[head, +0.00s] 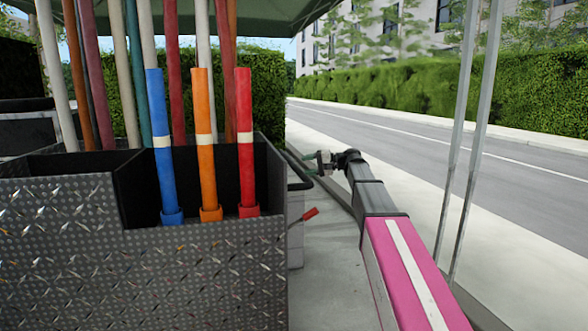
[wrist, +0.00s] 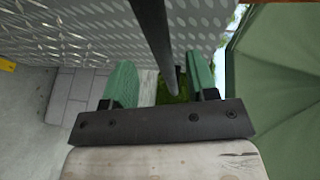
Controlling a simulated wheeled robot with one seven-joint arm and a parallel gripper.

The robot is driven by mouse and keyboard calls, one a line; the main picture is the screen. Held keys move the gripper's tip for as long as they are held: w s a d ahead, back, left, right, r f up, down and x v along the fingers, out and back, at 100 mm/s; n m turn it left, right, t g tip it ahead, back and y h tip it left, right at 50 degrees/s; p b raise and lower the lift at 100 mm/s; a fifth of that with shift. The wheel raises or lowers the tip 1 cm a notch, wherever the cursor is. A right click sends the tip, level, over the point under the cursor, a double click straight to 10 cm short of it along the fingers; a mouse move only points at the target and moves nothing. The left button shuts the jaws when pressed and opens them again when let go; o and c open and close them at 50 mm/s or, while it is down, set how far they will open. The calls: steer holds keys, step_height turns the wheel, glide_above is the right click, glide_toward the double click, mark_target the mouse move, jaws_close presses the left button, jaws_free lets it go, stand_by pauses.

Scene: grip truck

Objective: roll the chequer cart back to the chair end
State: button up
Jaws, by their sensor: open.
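The chequer cart (head: 150,275) is a grey box of patterned metal plate and fills the left of the head view. Coloured poles stand in its compartments. A black push bar (head: 297,184) juts from its right side. My gripper (head: 310,163) is at the end of my outstretched arm, close to that bar. In the wrist view its green fingers are spread, and a dark bar (wrist: 154,35) runs between them in the picture without either finger visibly touching it. The cart's patterned wall (wrist: 75,35) is beyond. No chair is in view.
A red-tipped lever (head: 310,214) sticks out low beside the cart. Two slim metal posts (head: 464,120) stand right of my arm. A green canopy (head: 265,18) is overhead. Pale paving (head: 325,290) lies open below my arm, with a road (head: 450,140) and hedge beyond.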

steer(key=x, duration=0.5)
steer(key=shift+a, duration=0.4)
jaws_close()
steer(key=shift+f, duration=0.1)
glide_toward(150, 178)
steer(key=x, duration=0.5)
steer(key=shift+s+a, duration=0.1)
steer(key=shift+a, duration=0.05)
stand_by(0.5)
